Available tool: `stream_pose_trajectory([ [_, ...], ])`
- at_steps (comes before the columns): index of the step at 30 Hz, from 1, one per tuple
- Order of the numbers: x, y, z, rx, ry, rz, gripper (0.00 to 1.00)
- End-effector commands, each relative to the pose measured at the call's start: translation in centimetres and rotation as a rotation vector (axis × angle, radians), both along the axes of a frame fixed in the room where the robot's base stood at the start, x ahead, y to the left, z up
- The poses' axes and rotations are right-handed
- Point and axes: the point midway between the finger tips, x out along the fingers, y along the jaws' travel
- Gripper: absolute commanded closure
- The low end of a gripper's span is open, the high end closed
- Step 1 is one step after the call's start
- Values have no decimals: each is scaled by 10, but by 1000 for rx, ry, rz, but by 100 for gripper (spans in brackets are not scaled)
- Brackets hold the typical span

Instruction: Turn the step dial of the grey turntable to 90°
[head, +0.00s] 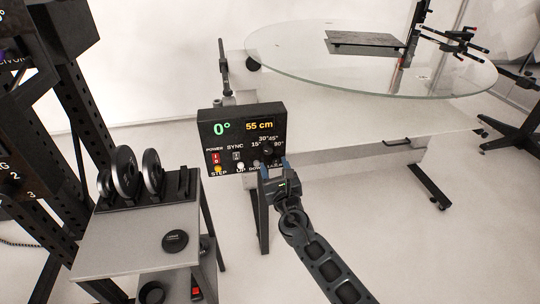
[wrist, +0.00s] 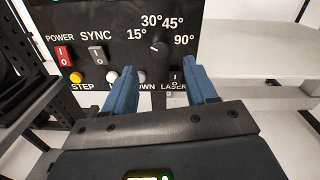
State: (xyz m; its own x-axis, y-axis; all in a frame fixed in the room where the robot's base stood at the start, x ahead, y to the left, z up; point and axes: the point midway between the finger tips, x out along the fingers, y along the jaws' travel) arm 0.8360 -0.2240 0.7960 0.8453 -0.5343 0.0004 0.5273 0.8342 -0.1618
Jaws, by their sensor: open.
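The black control panel (head: 208,140) of the grey turntable shows a green 0° and an orange 55 cm. The step dial (head: 267,152) is a dark knob at its lower right, marked 15°, 30°, 45° and 90°. In the wrist view the dial (wrist: 155,49) blends into the black panel; a small white mark shows on it, and I cannot tell which number it points at. My gripper (head: 274,167) is open just in front of and below the dial. In the wrist view my gripper's blue fingers (wrist: 158,72) stand apart, with the dial just above the gap, and nothing is between them.
Below the dial are a yellow STEP button (wrist: 76,77), white UP and DOWN buttons and a LASER switch (wrist: 175,79). Red POWER (wrist: 64,56) and SYNC (wrist: 96,54) switches sit left. A glass disc (head: 300,65) is behind; a grey cart (head: 130,240) with black discs stands left.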

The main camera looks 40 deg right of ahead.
Motion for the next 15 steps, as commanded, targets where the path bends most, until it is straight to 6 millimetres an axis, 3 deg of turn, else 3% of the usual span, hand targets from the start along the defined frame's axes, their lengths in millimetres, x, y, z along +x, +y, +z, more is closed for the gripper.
stream_pose_trajectory([
  [9,41,-25,0,1,-2,1,43],
  [15,51,-32,0,4,-2,2,43],
])
